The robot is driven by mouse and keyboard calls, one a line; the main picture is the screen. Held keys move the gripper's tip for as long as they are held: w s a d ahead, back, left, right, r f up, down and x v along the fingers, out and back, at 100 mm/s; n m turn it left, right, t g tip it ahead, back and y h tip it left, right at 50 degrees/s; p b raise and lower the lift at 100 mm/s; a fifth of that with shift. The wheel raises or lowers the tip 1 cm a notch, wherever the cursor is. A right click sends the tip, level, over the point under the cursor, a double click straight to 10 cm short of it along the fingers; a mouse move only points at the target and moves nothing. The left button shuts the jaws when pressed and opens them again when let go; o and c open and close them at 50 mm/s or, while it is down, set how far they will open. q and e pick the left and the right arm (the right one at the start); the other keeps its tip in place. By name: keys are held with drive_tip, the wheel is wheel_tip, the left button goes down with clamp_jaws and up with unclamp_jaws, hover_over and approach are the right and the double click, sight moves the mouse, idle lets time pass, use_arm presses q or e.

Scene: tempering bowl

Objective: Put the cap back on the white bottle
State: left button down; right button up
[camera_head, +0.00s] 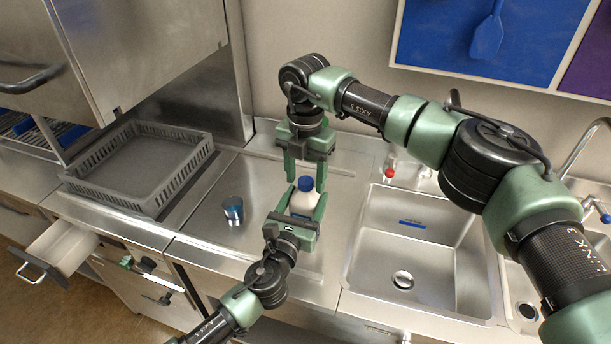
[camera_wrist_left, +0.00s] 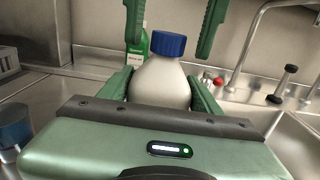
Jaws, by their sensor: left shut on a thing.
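The white bottle (camera_head: 303,203) stands upright over the steel counter, with the blue cap (camera_head: 306,184) sitting on its neck. In the left wrist view the bottle (camera_wrist_left: 160,82) and cap (camera_wrist_left: 168,44) look straight and in contact. My left gripper (camera_head: 304,213) is shut on the bottle's body from the front. My right gripper (camera_head: 306,178) comes from above with its fingers spread. In the left wrist view the right gripper (camera_wrist_left: 170,42) has a finger on each side of the cap, with visible gaps. The bottle's base is hidden by my left gripper.
A blue cup (camera_head: 233,211) stands on the counter left of the bottle. A grey rack (camera_head: 140,165) lies further left, above an open drawer (camera_head: 62,247). The sink (camera_head: 415,245) is to the right. A small green-and-white object (camera_wrist_left: 137,50) shows behind the bottle.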

drive_tip(key=shift+r, duration=0.1)
wheel_tip(320, 180, up, 12)
idle(0.4)
use_arm(q)
drive_tip(key=shift+c, duration=1.2)
unclamp_jaws()
drive_tip(key=b+v, duration=0.1)
drive_tip(key=v, duration=0.6)
drive_tip(key=shift+s+a, duration=0.1)
drive_tip(key=shift+s, duration=0.25)
use_arm(e)
drive_tip(key=shift+f, duration=0.55)
